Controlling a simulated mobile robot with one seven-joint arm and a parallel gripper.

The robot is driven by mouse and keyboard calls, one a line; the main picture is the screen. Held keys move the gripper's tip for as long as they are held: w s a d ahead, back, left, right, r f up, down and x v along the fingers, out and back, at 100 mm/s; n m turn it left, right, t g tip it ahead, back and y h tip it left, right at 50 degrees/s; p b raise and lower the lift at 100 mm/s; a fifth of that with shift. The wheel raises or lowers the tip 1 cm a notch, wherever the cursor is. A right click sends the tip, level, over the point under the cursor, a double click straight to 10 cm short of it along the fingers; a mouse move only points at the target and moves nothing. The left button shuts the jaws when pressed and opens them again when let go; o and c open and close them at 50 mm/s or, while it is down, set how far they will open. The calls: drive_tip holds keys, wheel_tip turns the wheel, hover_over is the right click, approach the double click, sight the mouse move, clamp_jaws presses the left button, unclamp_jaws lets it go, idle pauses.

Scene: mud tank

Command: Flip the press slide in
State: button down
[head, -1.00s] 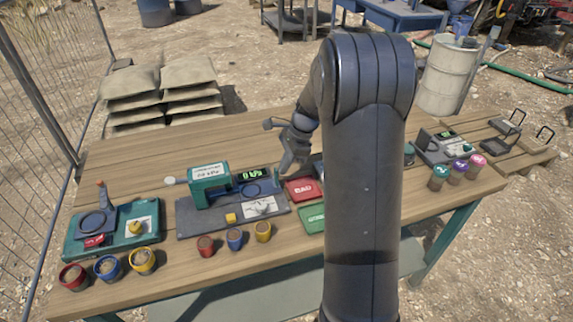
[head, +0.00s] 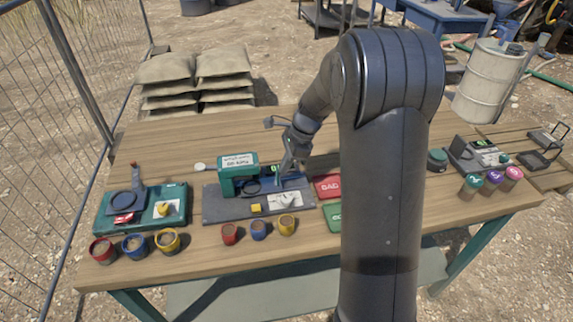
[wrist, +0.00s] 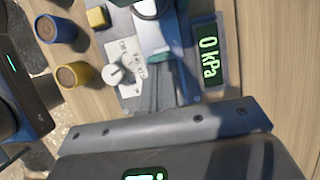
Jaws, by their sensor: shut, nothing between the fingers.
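The press is a teal block (head: 237,176) on a grey base plate (head: 228,213). A dark ring lies beside the block, and a bluish slide area runs right from it. In the wrist view I see the white dial panel (wrist: 128,62), a yellow block (wrist: 97,18) and a display (wrist: 207,57) reading 0 kPa. A small teal piece (wrist: 160,58), possibly the slide's handle, shows by my fingertips. My gripper (head: 285,173) is shut and empty, pointing down over the right part of the press. It partly hides the slide and display; I cannot tell whether it touches.
Red, blue and yellow cups (head: 258,230) stand in front of the press. A red BAD pad (head: 327,187) and a green pad (head: 333,217) lie to its right. Another teal device (head: 178,207) stands left. The table behind the press is mostly clear.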

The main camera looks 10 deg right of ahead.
drive_tip(key=d, duration=0.4)
drive_tip(key=shift+d, duration=0.15)
drive_tip(key=v, duration=1)
drive_tip(key=s+a+r+n+t+h, duration=0.1)
drive_tip(key=s+a+r+n, duration=0.1)
drive_tip(key=s+r+n, duration=0.35)
drive_tip(key=s+a+r+n+t+h, duration=0.1)
drive_tip(key=s+a+r+n, duration=0.2)
drive_tip(key=s, duration=0.6)
drive_tip(key=s+n+t+h, duration=0.2)
drive_tip(key=s+n, duration=0.7)
drive_tip(key=s, duration=0.5)
drive_tip(key=shift+s+a+f+t, duration=0.2)
drive_tip(key=shift+a+t, duration=0.15)
drive_tip(key=shift+t, duration=0.45)
drive_tip(key=shift+n, duration=0.25)
